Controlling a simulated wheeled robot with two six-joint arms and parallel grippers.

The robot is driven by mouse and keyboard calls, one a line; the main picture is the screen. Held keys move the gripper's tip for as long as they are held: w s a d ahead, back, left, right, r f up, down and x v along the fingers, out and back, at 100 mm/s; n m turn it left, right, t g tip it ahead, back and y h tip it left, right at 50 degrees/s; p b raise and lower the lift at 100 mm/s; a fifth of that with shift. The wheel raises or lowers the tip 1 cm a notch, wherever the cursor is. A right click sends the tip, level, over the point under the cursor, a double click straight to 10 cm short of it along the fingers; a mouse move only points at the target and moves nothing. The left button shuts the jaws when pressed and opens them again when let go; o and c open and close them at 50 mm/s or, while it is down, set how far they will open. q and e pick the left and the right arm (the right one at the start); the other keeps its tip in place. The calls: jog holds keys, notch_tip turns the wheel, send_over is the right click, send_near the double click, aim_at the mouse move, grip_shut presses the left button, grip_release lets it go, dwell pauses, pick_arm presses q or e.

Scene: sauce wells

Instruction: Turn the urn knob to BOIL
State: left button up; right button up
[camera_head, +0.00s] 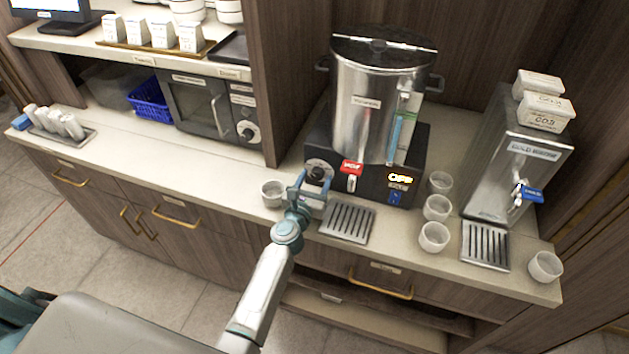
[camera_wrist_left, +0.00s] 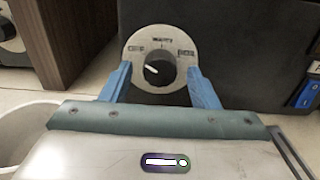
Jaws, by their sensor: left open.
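The urn (camera_head: 375,100) is a tall steel cylinder on a black base at the back of the counter. Its knob (camera_wrist_left: 158,73) is black on a pale round dial marked OFF at left, WARM on top and BOIL at right. The knob's white mark points up and left, towards the OFF side. In the head view, the dial (camera_head: 318,168) is on the left of the base front. My left gripper (camera_head: 310,188) is open in front of it, its blue fingers (camera_wrist_left: 160,80) either side of the knob with gaps showing. The lit display (camera_head: 400,178) appears to read OFF. My right gripper is out of view.
A white cup (camera_head: 272,193) stands just left of my left gripper. A drip tray (camera_head: 347,222) lies to its right, below the red-tagged tap (camera_head: 351,170). Several cups and a cold water dispenser (camera_head: 510,175) stand further right. A microwave (camera_head: 212,105) is at left.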

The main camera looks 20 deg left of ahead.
pick_arm(q)
jog(key=shift+c, duration=0.2)
jog(key=c, duration=0.9)
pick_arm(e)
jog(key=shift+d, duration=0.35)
